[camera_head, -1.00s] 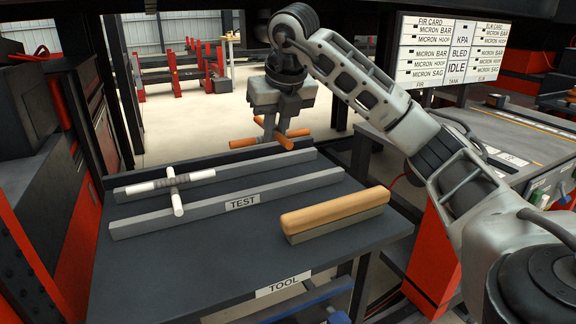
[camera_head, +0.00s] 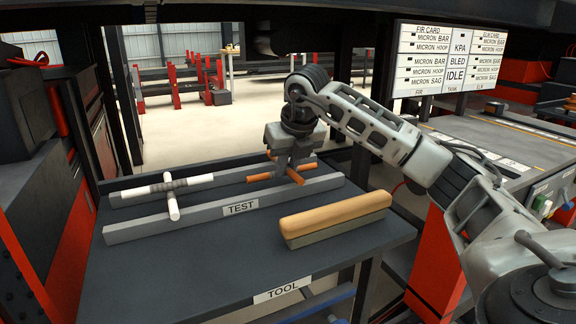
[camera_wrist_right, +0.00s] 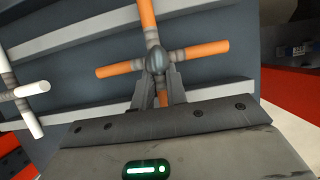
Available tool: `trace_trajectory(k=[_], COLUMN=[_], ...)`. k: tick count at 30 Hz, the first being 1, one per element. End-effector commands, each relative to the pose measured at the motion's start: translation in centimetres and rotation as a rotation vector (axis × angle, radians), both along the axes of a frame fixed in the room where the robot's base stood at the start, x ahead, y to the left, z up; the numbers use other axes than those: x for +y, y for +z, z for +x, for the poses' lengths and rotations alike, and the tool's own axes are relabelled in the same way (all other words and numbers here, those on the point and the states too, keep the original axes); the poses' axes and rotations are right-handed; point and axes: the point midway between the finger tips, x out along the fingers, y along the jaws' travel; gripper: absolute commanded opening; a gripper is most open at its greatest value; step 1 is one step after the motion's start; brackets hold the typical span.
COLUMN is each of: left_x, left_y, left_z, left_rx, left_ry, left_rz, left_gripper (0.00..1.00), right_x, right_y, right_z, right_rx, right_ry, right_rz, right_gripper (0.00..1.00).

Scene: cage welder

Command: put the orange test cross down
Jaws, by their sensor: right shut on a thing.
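The orange test cross (camera_head: 260,177) has orange arms and a grey middle. My right gripper (camera_head: 285,172) is shut on its middle, from above. In the head view the cross is at the right part of the two grey rails marked TEST (camera_head: 220,213), close to rail height; I cannot tell whether it touches them. In the right wrist view the cross (camera_wrist_right: 205,48) shows between the fingertips (camera_wrist_right: 156,70), with the pale rails behind it. My left gripper is not in view.
A white cross (camera_head: 172,190) lies across the left part of the rails. A wooden-topped block (camera_head: 335,213) sits in front of the rails on the dark table (camera_head: 190,270). The table's front left is clear. A sign board (camera_head: 450,60) stands behind at right.

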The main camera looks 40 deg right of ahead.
Motion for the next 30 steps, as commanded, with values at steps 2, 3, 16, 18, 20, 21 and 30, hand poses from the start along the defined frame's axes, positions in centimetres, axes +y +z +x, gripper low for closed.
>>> trace_trajectory(k=[2,3,16,18,20,21,30], left_x=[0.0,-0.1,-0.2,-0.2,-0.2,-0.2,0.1], left_y=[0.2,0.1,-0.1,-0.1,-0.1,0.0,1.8], left_z=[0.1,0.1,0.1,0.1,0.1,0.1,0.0], left_rx=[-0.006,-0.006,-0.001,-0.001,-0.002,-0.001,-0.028], left_ry=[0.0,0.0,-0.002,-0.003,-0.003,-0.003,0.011], left_rz=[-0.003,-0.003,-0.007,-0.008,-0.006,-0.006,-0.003], left_gripper=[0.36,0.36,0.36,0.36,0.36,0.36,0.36], right_x=[0.0,0.0,0.0,0.0,0.0,0.0,0.6], right_y=[0.0,-0.1,-0.7,-0.7,-0.6,-0.4,4.5], right_z=[0.0,0.0,0.0,0.0,0.0,0.0,-1.5], right_rx=[-0.004,-0.004,0.001,0.001,0.001,0.0,-0.003], right_ry=[-0.001,-0.001,0.0,0.0,0.0,0.0,0.001], right_rz=[0.0,0.0,0.0,0.0,0.0,0.0,0.0], right_gripper=[0.0,0.0,0.36,0.36,0.36,0.36,0.36])
